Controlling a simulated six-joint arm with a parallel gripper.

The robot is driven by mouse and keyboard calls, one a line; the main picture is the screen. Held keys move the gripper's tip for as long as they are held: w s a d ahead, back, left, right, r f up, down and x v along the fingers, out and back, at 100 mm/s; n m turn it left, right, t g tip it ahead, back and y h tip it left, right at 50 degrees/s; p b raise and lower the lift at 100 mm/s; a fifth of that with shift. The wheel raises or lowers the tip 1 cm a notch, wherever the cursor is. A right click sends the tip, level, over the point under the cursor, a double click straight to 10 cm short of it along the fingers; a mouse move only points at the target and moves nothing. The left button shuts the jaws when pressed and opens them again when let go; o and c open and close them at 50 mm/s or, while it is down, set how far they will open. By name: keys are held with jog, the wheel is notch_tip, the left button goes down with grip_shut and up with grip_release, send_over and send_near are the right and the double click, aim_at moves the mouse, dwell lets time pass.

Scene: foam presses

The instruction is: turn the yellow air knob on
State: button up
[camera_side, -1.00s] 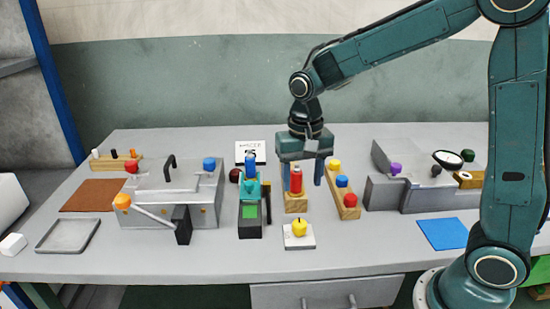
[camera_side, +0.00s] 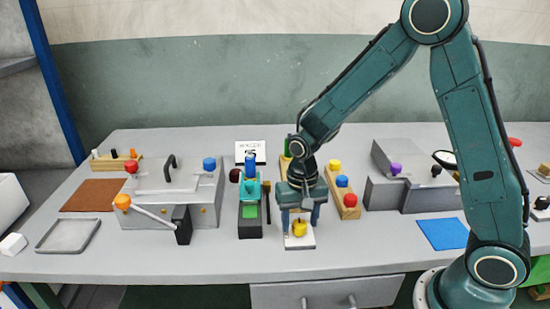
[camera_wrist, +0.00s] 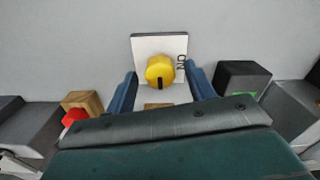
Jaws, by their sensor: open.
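The yellow air knob (camera_side: 299,228) sits on a small white plate (camera_side: 308,241) near the front of the table. In the wrist view the knob (camera_wrist: 160,72) is round, with a dark mark on its lower side. The plate (camera_wrist: 145,44) carries dark lettering at its right, which looks like "ON". My gripper (camera_side: 300,220) points down over the plate, with blue fingers apart. In the wrist view its fingers (camera_wrist: 161,82) are on either side of the knob, with a gap at each side. Whether the fingertips reach down to the knob's height is unclear.
A green-and-black device (camera_side: 250,222) stands close left of the plate. A wooden rack (camera_side: 334,187) with yellow, blue and red pegs stands to the right. A blue mat (camera_side: 443,233) lies further right. The table in front of the plate is clear.

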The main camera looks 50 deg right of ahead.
jog(key=shift+f, duration=0.15)
jog(key=c, duration=1)
jog(key=shift+n, duration=0.5)
jog(key=n, duration=0.3)
jog(key=shift+n, duration=0.4)
jog(key=n, duration=1.3)
